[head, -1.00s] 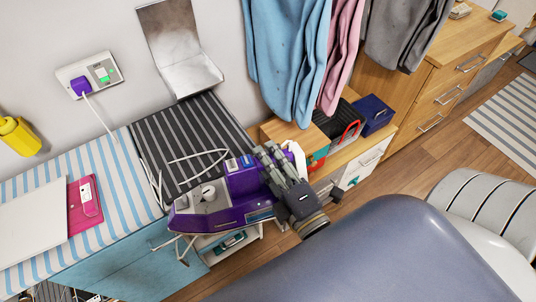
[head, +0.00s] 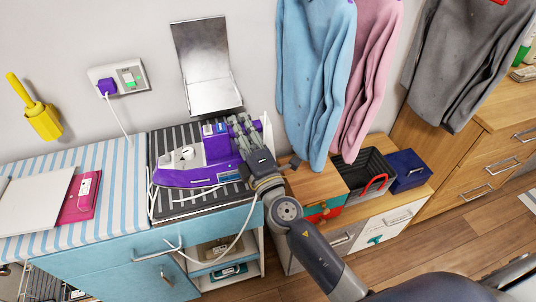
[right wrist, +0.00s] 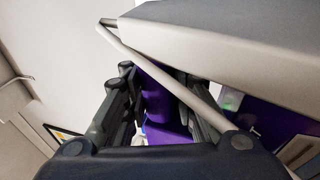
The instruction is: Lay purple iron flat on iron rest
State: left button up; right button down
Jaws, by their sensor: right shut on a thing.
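The purple iron (head: 180,178) has a grey and white upper part and points left over the dark striped mat (head: 163,140) on the counter. I cannot tell whether it touches the mat. My right gripper (head: 240,128) is shut on the iron at its right end. In the right wrist view, a purple part (right wrist: 155,95) shows between the fingers. A bent metal plate (head: 203,55) stands against the wall behind the mat, its lower lip facing forward; it looks like the iron rest and is empty. My left gripper is not in view.
A white cord (head: 128,132) runs from the wall socket (head: 119,76); more cord hangs over the blue drawer front (head: 120,262). A laptop (head: 35,198) and pink folder (head: 80,198) lie left. Shirts (head: 315,75) hang right, above an open dark box (head: 366,172).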

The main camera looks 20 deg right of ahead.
aim_at(232, 141)
jog(key=shift+n+y, duration=0.3)
jog(key=shift+y, duration=0.2)
jog(key=w+a+r, duration=0.2)
jog(key=w, duration=0.1)
jog(key=shift+w+a+r, duration=0.2)
jog(key=shift+a+r, duration=0.1)
jog(key=shift+a, duration=0.05)
jog(key=shift+f+b, duration=0.15)
jog(key=shift+b, duration=0.2)
notch_tip(232, 141, down, 7)
jog(key=b, duration=0.6)
jog(key=shift+f+b, duration=0.3)
jog(key=shift+b, duration=0.3)
